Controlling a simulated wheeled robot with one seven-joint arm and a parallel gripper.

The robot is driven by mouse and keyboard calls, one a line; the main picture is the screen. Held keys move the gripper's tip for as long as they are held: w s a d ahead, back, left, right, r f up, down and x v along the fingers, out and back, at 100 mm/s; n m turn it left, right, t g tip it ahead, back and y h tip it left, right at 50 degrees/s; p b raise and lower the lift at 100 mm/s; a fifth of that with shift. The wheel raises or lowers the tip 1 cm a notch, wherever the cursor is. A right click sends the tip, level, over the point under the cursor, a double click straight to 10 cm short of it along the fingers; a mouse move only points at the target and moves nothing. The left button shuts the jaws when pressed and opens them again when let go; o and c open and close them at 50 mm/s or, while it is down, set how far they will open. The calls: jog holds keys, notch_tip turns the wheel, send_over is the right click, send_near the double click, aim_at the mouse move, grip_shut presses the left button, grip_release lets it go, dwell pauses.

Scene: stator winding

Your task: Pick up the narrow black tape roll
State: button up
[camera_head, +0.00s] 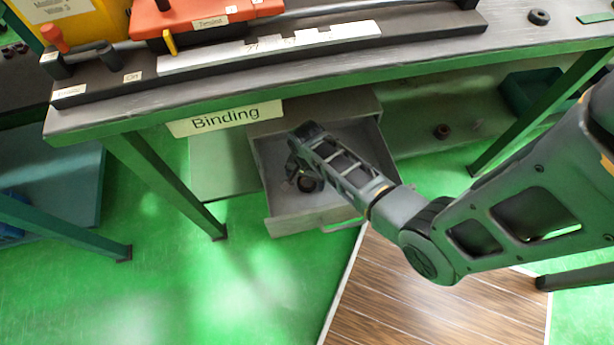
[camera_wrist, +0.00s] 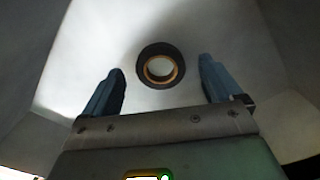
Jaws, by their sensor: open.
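The narrow black tape roll (camera_wrist: 160,66) lies flat in the drawer, a dark ring with a tan inner core. In the wrist view it sits between and a little beyond the two blue fingertips of my gripper (camera_wrist: 161,85), which is open and empty. In the head view my gripper (camera_head: 298,168) reaches down into the open drawer (camera_head: 285,217). The roll (camera_head: 307,183) shows there as a dark ring, partly hidden by my arm. I cannot tell the exact height of the fingers above it.
The drawer's walls surround my gripper closely. The workbench (camera_head: 400,72) with a "Binding" label (camera_head: 225,117) stands above the drawer. A small dark roll (camera_head: 441,131) lies on the shelf to the right, and a black ring (camera_head: 539,17) lies on the bench top.

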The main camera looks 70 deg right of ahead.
jog(key=shift+f, duration=0.65)
jog(key=shift+c, duration=0.2)
jog(key=c, duration=1.1)
